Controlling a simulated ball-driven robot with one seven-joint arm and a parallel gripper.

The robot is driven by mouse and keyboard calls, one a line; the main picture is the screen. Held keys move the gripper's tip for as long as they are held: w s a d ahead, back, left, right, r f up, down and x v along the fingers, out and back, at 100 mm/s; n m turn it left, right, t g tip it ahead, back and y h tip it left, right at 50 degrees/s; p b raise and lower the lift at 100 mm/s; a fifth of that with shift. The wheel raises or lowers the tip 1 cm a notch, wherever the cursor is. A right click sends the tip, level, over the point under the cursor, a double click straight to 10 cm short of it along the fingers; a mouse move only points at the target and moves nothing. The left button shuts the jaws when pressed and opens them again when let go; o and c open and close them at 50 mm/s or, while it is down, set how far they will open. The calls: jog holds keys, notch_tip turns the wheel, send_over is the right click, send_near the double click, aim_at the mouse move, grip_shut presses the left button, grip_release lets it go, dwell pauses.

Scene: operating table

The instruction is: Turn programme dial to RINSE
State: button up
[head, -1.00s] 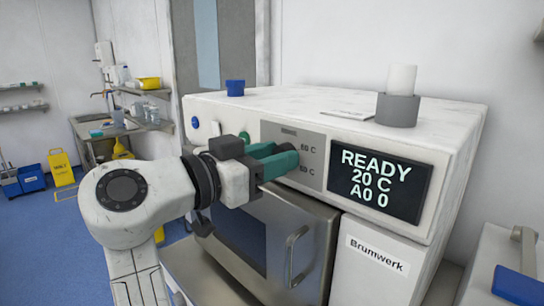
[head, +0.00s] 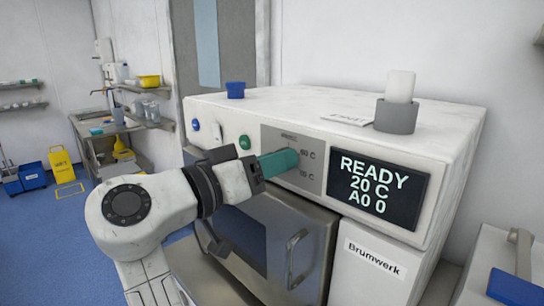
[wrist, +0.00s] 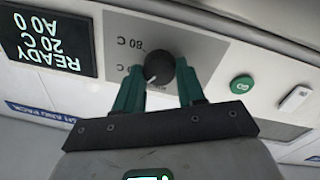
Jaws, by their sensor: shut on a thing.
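The programme dial (wrist: 160,68) is a round black knob with a white pointer mark, on a grey panel (head: 311,178) of the white machine. In the wrist view, which is upside down, the mark points to the lower left. My gripper (head: 288,161) has green fingers, one on each side of the knob, shut on it. In the head view the fingers hide most of the dial and part of its lettering; "60 C" shows above right. No RINSE label is readable. The display (head: 378,185) reads READY, 20 C, A0 0.
A green button (head: 245,142) and a blue button (head: 195,125) sit left of the panel. The door handle (head: 298,258) sticks out below. A grey holder with a white cylinder (head: 400,86) and a blue cap (head: 235,89) stand on top.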

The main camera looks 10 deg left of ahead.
jog(key=shift+a+r+n+t+p, duration=0.1)
jog(key=shift+n+t+p, duration=0.2)
jog(key=shift+n+p, duration=2.25)
jog(key=shift+n+b, duration=0.85)
jog(key=shift+n, duration=0.2)
jog(key=o, duration=1)
jog(key=shift+o, duration=0.2)
jog(key=b+v, duration=0.3)
jog(key=v, duration=0.7)
jog(key=shift+s+a, duration=0.25)
